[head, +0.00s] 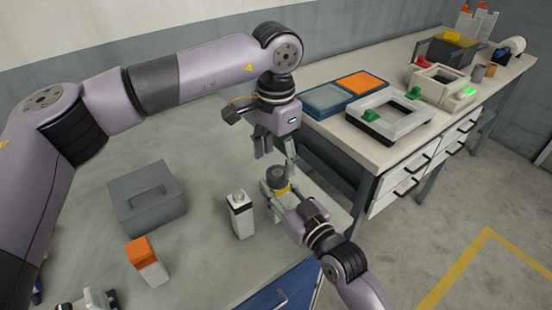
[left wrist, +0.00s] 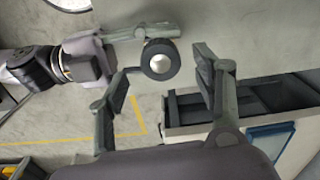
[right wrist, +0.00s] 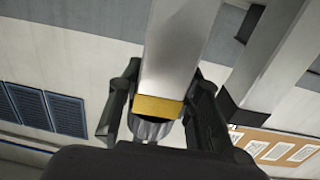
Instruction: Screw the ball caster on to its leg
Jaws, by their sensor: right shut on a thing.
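A pale leg (right wrist: 178,50) with a yellow band (right wrist: 158,105) and a ribbed metal end (right wrist: 150,128) stands between the fingers of my right gripper (head: 279,196), which is shut on it. In the head view, a dark round piece (head: 278,173) tops the held part, above the yellow. In the left wrist view, this piece is a dark ring (left wrist: 151,71) around a shiny centre; it looks like the ball caster, but I cannot tell how it is seated. My left gripper (head: 274,152) is open and empty just above it, its fingers on either side and apart from it.
A white block-shaped item (head: 240,216) stands close left of my right gripper. A grey lidded box (head: 147,200) and an orange-and-white item (head: 147,262) are farther left on the table. A bench (head: 345,135) with trays and frames stands behind. The table's right edge is close.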

